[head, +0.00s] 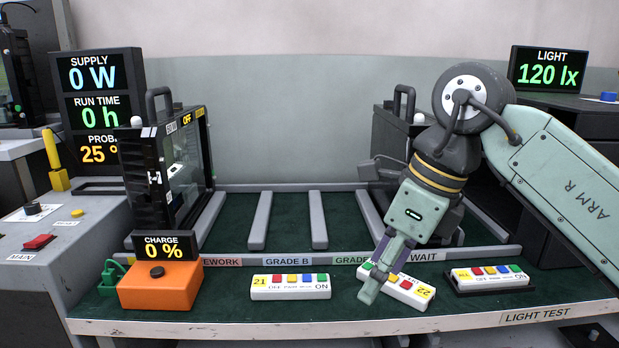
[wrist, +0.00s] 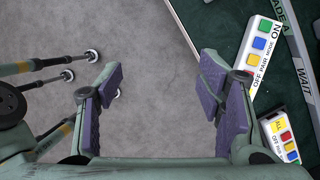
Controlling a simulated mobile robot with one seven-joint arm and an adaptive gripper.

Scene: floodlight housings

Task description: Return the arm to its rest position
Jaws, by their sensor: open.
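My gripper (head: 384,268) hangs fingers-down from my arm at the right of the bench in the head view. In the wrist view its two fingers (wrist: 160,95) are wide apart, with only grey floor seen between them. In the head view the fingers pass in front of the white remote marked 22 (head: 411,290) and hide part of it.
Remote 21 (head: 290,287) and another remote in a dark holder (head: 490,278) lie along the bench front. An orange charge box (head: 160,286) stands left. Black housings with handles (head: 165,165) stand behind, one behind my arm. The green mat's middle (head: 290,225) is clear between grey rails.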

